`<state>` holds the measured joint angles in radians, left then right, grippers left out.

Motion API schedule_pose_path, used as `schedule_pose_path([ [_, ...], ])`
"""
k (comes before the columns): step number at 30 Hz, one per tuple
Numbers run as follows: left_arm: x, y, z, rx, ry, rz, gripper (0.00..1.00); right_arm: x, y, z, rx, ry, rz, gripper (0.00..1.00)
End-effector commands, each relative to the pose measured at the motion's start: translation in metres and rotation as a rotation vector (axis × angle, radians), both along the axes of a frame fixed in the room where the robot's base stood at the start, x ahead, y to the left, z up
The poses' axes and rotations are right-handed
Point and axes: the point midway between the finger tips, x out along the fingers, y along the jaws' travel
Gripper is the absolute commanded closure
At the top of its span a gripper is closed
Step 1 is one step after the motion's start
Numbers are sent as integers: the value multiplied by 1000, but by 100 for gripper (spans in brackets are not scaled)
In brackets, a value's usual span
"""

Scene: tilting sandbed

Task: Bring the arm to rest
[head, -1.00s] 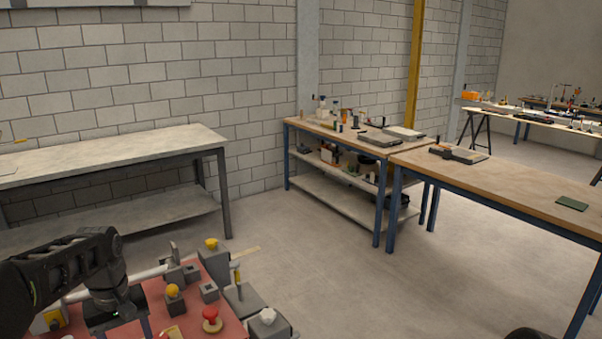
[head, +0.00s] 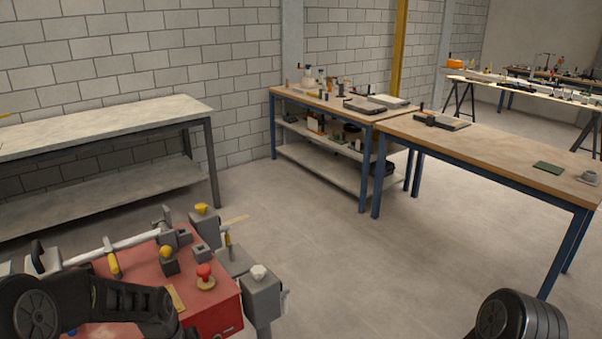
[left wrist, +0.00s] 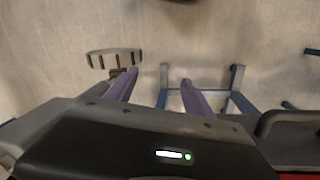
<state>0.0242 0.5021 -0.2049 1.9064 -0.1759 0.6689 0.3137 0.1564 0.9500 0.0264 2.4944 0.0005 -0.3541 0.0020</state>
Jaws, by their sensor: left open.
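My left arm comes in from the left in the head view and lies low across the near part of the red-topped station (head: 220,318). Its gripper cannot be made out there. In the left wrist view my left gripper (left wrist: 158,80) is open, its two purple fingers apart with nothing between them. Bare floor and blue table legs (left wrist: 234,78) show beyond the fingers. A dark rounded link of mine is at the bottom right of the head view. My right gripper is not in view.
The station carries a red mushroom knob (head: 205,271), a yellow knob (head: 166,252), a pale bar (head: 130,241) and grey blocks. A grey bench (head: 110,125) stands behind at left. Wooden tables (head: 490,150) stand at right. The floor (head: 340,250) between is clear.

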Motion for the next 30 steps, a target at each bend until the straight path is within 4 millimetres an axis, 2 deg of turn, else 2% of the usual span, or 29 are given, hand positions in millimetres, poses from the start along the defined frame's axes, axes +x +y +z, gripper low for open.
schedule_pose_path([
  [1, -15, -20, -28, -25, 10, -33, 39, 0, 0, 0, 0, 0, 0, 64],
  [3, -39, -52, -67, -66, 4, -82, 39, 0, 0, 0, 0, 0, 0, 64],
  [7, -101, -112, -127, -142, -19, -157, 39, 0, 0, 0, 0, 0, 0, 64],
  [9, -136, -138, -146, -174, -32, -185, 39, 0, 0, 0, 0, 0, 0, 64],
  [12, -178, -163, -160, -203, -48, -210, 39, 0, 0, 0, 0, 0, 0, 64],
  [15, -204, -178, -164, -217, -63, -224, 39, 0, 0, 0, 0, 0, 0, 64],
  [19, -215, -184, -165, -222, -73, -230, 39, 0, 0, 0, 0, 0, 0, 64],
  [30, -214, -183, -165, -221, -76, -229, 39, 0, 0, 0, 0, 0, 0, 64],
])
